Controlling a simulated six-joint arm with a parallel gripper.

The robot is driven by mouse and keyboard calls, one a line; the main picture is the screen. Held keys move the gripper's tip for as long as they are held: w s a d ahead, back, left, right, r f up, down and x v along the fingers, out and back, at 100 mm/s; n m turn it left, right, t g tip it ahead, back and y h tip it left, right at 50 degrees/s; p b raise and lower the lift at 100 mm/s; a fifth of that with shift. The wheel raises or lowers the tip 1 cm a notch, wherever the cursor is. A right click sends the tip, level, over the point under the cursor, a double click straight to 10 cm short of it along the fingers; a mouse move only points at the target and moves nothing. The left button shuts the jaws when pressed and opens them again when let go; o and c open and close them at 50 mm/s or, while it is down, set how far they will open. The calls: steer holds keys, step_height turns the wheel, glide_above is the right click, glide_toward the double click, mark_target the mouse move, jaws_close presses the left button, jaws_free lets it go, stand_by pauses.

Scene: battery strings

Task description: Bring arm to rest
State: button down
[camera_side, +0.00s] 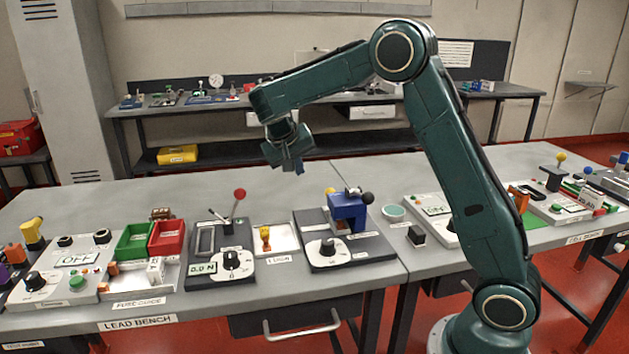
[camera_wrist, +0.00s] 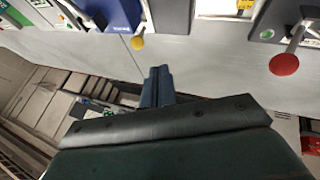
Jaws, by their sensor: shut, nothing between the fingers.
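My gripper (camera_side: 299,168) hangs above the back part of the lead bench (camera_side: 140,325) in the side view, clear of the devices. In the wrist view its two fingers (camera_wrist: 158,76) are together with nothing between them. My arm is bent, with its elbow high and the forearm reaching left. A device with a red-knobbed lever (camera_side: 239,194) stands below and to the left of the gripper, and the red knob also shows in the wrist view (camera_wrist: 284,64). A blue press-like device (camera_side: 347,210) stands below and to the right.
Green (camera_side: 134,241) and red (camera_side: 166,238) bins sit on the left of the bench. A small tray with a yellow-handled item (camera_side: 265,238) lies between the two devices. A teal dish (camera_side: 394,212) is to the right. The bench strip behind the devices is clear.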

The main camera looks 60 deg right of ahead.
steer(key=s+a+r+n+t+y, duration=0.2)
steer(key=s+a+r, duration=0.2)
steer(key=s, duration=0.3)
steer(key=s+a+r+n+t+y, duration=0.1)
steer(key=s+a+r+n, duration=0.1)
steer(key=s+a+r, duration=0.4)
steer(key=s+a+f+n+y, duration=0.1)
steer(key=s+a+f, duration=0.1)
steer(key=s, duration=0.6)
steer(key=s+a+f+n+t+y, duration=0.1)
steer(key=s+a, duration=0.3)
steer(key=s, duration=0.5)
steer(key=shift+a+f+n+t+y, duration=0.3)
steer(key=shift+a+f+n+y, duration=0.15)
steer(key=shift+n+y, duration=0.35)
steer(key=shift+d, duration=0.1)
